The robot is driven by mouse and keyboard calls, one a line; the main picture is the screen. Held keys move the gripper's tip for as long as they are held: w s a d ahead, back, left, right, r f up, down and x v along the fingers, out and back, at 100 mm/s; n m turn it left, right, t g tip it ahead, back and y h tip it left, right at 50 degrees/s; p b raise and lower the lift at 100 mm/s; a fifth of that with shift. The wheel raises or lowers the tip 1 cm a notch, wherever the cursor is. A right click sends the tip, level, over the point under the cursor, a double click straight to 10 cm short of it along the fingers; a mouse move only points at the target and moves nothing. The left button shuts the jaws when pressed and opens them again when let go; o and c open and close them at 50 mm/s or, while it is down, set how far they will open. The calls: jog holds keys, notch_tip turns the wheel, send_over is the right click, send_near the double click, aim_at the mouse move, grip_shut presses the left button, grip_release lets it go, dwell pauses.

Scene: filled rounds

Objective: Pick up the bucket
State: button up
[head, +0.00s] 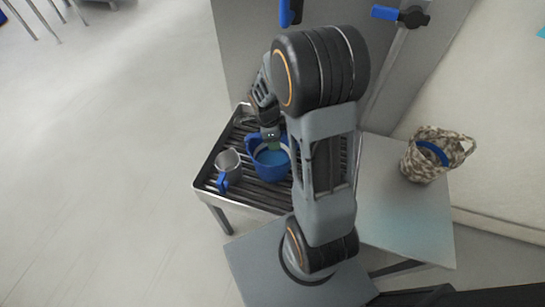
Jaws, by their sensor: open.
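A blue bucket (258,174) stands upright on a dark slatted rack in the head view. Its inside shows a lighter blue surface, which looks like a filling. My gripper (272,143) is at the bucket's far rim, pointing down, and is open. The fingertips are small and partly hidden, so I cannot tell whether they touch the rim or straddle it. My arm covers the area right of the bucket.
A grey metal jug (228,165) with a blue handle stands on the rack (206,183), left of the bucket.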

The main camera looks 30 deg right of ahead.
grip_shut()
dwell(0.4)
dwell(1.0)
